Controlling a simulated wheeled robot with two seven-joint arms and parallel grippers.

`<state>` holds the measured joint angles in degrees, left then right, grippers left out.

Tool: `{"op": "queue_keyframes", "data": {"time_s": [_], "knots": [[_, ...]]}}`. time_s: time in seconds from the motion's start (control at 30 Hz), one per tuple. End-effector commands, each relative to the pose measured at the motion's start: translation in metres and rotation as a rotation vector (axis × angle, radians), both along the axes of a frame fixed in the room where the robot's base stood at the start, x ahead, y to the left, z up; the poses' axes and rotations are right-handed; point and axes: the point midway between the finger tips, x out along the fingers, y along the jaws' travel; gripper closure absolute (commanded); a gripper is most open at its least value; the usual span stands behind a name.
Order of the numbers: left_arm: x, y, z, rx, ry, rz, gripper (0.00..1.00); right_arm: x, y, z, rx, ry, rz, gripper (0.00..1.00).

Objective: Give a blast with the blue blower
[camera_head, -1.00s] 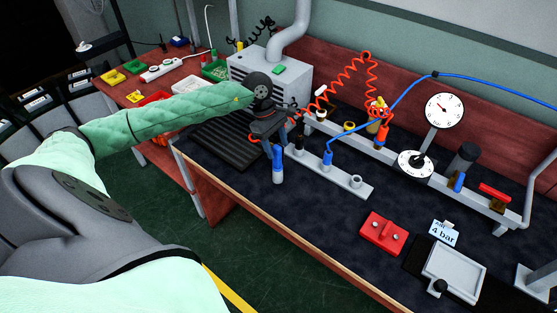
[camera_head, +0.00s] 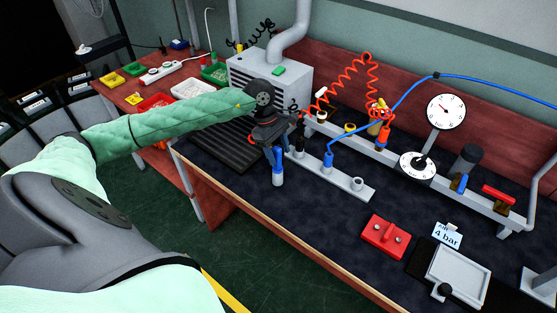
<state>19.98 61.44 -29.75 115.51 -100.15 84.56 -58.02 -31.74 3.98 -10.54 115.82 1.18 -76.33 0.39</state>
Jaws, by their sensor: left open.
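A blue upright tool with a grey lower end (camera_head: 278,176), which looks like the blue blower, is directly below my left gripper (camera_head: 273,148). Its top is partly hidden by the fingers. My left gripper points down and is open, with its fingers close around or beside the tool's top; I cannot tell which. A second blue fitting (camera_head: 328,161), joined to a blue hose (camera_head: 405,93), stands in the grey holder rail to the right. My right gripper is not in view.
The grey holder rail (camera_head: 345,190) runs beside the blue tool. A red coiled hose (camera_head: 345,85), a gauge (camera_head: 446,111) and a dial (camera_head: 417,167) are behind. A red block (camera_head: 385,238) and a 4 bar card (camera_head: 447,236) lie right. The front mat is clear.

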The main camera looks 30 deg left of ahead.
Motion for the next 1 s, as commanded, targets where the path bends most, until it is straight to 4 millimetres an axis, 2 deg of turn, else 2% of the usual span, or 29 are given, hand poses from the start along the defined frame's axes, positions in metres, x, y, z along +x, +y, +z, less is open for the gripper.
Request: {"op": "queue_keyframes", "data": {"time_s": [0.1, 0.3, 0.6, 1.0], "knots": [[0.000, 0.000, 0.000, 0.000, 0.000, 0.000, 0.45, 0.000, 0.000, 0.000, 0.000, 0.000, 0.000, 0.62], [0.000, 0.000, 0.000, 0.000, 0.000, 0.000, 0.81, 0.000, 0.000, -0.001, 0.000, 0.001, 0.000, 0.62], [0.000, 0.000, 0.002, 0.000, -0.001, 0.000, 0.81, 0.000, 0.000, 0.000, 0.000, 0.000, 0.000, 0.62], [0.000, 0.000, 0.021, 0.000, 0.000, 0.000, 0.81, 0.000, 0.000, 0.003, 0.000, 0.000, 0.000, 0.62]]}}
